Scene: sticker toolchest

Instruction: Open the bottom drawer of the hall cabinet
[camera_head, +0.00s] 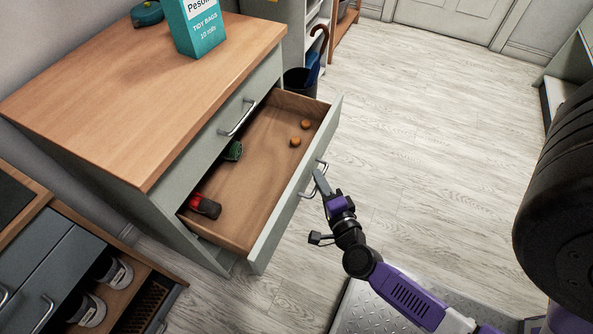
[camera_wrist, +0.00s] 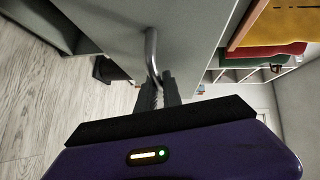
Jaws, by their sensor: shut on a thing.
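The hall cabinet (camera_head: 165,100) has a wooden top and grey-green sides. Its bottom drawer (camera_head: 265,215) stands pulled well out, with a top drawer (camera_head: 236,108) closed above it. Inside the open drawer lie two small orange-brown round things (camera_head: 300,133), a green thing (camera_head: 233,151) and a red and black thing (camera_head: 206,206). My gripper (camera_head: 320,180) is at the front of the drawer, shut on its metal bar handle (camera_head: 312,188). In the wrist view the fingers close around the handle (camera_wrist: 151,52), with part of it hidden between them.
A teal box of tidy bags (camera_head: 195,28) stands on the cabinet top. A dark bin (camera_head: 301,80) with an umbrella is behind the drawer. Another unit with cans (camera_head: 92,310) is at the lower left. The floor (camera_head: 420,130) to the right is clear.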

